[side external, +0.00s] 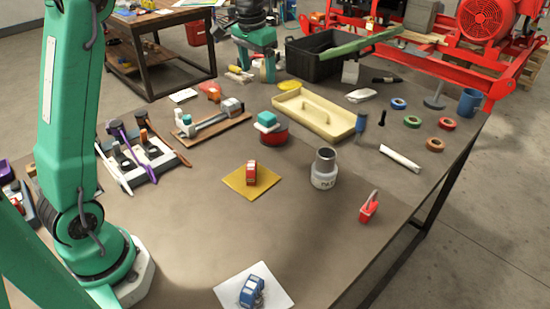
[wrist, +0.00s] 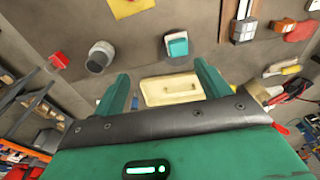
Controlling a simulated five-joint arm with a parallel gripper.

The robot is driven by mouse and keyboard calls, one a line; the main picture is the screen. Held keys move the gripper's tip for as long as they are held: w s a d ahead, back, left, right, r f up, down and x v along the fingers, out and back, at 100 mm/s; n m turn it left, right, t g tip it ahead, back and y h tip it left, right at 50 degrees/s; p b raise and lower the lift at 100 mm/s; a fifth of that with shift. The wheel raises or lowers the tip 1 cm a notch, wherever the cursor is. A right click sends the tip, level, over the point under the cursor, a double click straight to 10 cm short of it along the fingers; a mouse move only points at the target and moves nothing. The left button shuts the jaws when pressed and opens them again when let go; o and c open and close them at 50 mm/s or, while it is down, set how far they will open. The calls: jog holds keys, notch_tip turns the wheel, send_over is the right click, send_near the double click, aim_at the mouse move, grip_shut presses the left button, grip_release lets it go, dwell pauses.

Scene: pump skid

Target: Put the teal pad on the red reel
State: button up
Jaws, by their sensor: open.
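The teal pad (side external: 267,117), with a white layer showing beneath it, sits on top of the red reel (side external: 274,138) near the middle of the bench in the side view. The pad (wrist: 177,44) also shows at the top centre of the wrist view, where the reel under it is mostly hidden. My gripper (wrist: 160,68) is open in the wrist view. The pad is apart from the fingers, beyond the tip of the right one.
A cream tray (side external: 318,118) lies behind the reel. A grey cup (side external: 324,170) stands to its right. A red toy vehicle (side external: 251,172) sits on a yellow square (side external: 238,184) in front. A holder (side external: 130,160) with tools is at left. The front right bench is mostly clear.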

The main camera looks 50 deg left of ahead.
jog(key=s+d+r+t, duration=0.1)
jog(key=s+d+r, duration=0.15)
jog(key=s, duration=0.45)
jog(key=s+d+r+t, duration=0.1)
jog(key=s+d, duration=0.2)
jog(key=s, duration=0.5)
jog(key=s+d+f+t, duration=0.2)
jog(key=s+f, duration=0.3)
jog(key=s, duration=0.7)
jog(key=shift+s+d, duration=0.15)
jog(key=shift+d, duration=0.35)
